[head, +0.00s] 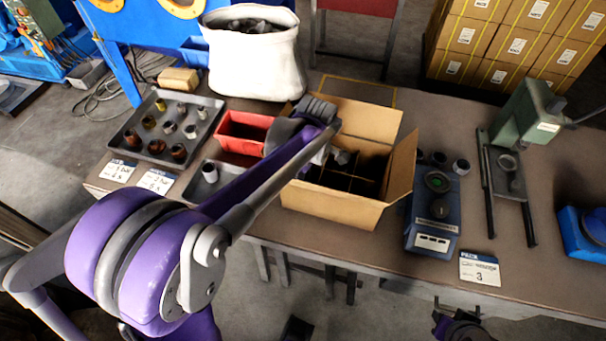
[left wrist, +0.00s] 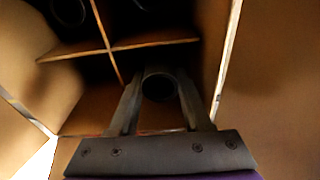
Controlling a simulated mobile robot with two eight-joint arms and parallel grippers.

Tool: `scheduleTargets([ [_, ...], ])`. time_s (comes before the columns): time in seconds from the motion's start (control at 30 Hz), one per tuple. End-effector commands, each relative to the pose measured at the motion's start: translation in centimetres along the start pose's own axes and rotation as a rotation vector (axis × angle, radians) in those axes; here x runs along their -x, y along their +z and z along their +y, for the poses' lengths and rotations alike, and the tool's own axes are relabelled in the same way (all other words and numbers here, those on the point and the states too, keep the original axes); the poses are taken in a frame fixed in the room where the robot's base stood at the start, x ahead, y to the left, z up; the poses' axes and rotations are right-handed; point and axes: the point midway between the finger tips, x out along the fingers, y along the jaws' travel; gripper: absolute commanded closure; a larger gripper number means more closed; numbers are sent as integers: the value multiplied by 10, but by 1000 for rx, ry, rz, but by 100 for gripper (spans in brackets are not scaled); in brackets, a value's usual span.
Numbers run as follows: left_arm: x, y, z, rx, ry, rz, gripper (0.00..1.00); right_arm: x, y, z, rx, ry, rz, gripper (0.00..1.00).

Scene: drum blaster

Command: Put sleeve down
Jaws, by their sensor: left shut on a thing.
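My left gripper (left wrist: 158,90) is shut on a dark round sleeve (left wrist: 158,84), seen from its open end between the two fingers. Gripper and sleeve are at a compartment of the open cardboard box (head: 330,208); the box's dividers (left wrist: 105,46) show just beyond them in the left wrist view. Whether the sleeve touches the box floor cannot be told. In the head view, my purple left arm reaches over the box's left side and hides the fingers. My right gripper (head: 460,326) is at the bottom edge, away from the table, and its jaws are unclear.
Another round sleeve (left wrist: 70,10) sits in a far compartment. Left of the box are a red bin (head: 240,132) and a dark tray (head: 155,150) of several sleeves. A blue device (head: 432,215) and a green press (head: 530,115) stand right. Box flaps (head: 402,165) stand open.

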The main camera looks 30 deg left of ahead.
Motion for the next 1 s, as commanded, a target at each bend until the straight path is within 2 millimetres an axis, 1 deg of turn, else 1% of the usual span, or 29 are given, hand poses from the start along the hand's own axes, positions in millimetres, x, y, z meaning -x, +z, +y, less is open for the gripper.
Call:
scheduleTargets([
  [0.33, -11, 1, 0, 0, 0, 0, 100, -7, 4, 0, 0, 0, -3, 79],
  [0.47, -12, 1, 0, 0, 0, 0, 100, -7, 5, 0, 0, 0, -3, 79],
  [0.5, -12, 1, 0, 0, 0, 0, 50, -7, 5, 0, 0, 0, -3, 79],
  [0.67, -12, 1, 0, 0, 0, 0, 21, -7, 4, 0, 0, 0, -3, 79],
  [0.9, -12, 1, 0, 0, 0, 0, 21, -7, 4, 0, 0, 0, -3, 79],
  [1.0, -8, 1, 0, 0, 0, 0, 21, -5, 3, 0, 0, 0, -2, 79],
])
